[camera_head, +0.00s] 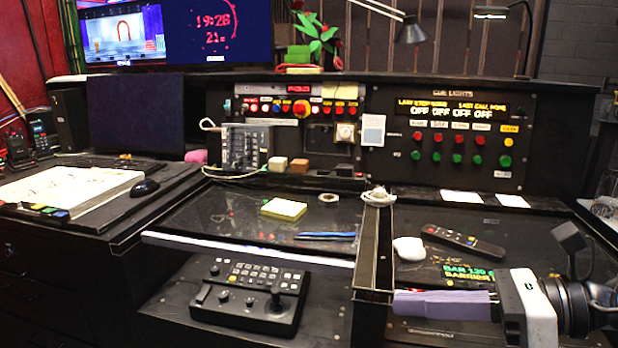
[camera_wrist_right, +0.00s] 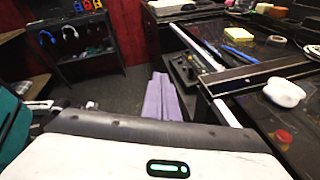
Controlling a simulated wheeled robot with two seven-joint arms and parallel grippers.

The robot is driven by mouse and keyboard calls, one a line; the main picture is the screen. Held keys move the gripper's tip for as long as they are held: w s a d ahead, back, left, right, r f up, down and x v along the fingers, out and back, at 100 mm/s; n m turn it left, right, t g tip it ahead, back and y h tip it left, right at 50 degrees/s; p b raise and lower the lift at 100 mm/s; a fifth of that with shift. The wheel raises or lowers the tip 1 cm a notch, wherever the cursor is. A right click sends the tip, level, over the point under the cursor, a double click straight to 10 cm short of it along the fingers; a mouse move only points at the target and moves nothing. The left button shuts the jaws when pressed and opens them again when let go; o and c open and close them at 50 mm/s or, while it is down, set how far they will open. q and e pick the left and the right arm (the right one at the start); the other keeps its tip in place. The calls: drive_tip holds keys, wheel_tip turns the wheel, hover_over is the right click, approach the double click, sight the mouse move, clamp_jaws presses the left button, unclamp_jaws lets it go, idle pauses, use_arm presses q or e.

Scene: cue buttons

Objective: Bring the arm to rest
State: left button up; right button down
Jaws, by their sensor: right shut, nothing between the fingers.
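My right arm comes in from the lower right of the head view. Its right gripper (camera_head: 400,303) has purple fingers pointing left, over the front right of the desk. The fingers lie together and hold nothing; they also show side by side in the right wrist view (camera_wrist_right: 162,76). The cue lights panel (camera_head: 453,137) stands upright at the back right, with red and green buttons and a lit display. The gripper is well in front of the panel and apart from its buttons. My left gripper is not in view.
A black remote (camera_head: 463,240) and a white rounded object (camera_head: 409,248) lie behind the gripper. A raised black divider (camera_head: 375,255) stands just left of the fingertips. A controller with a joystick (camera_head: 248,297) sits on a lower shelf. Yellow notes (camera_head: 284,208) lie on the middle desk.

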drive_tip(key=s+d+f+n+t+h+p, duration=0.2)
drive_tip(key=f+n+t+h, duration=0.25)
drive_tip(key=f+n, duration=1)
drive_tip(key=s+d+f+n+t+h+p, duration=0.15)
drive_tip(key=f+n+t+h, duration=0.3)
drive_tip(key=f+n, duration=1.05)
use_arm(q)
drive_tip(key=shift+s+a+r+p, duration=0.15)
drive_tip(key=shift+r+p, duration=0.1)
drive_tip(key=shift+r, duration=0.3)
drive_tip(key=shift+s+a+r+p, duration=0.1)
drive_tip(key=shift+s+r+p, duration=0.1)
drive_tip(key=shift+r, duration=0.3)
use_arm(e)
drive_tip(key=s+a+f+m+g+h, duration=0.1)
drive_tip(key=s+f+g, duration=0.5)
drive_tip(key=s, duration=0.7)
drive_tip(key=shift+a+f+m+h, duration=0.35)
drive_tip(key=shift+a+f+h, duration=0.15)
drive_tip(key=shift+a+f, duration=0.25)
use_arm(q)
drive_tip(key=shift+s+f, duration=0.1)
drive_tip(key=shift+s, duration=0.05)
use_arm(e)
drive_tip(key=shift+r, duration=0.1)
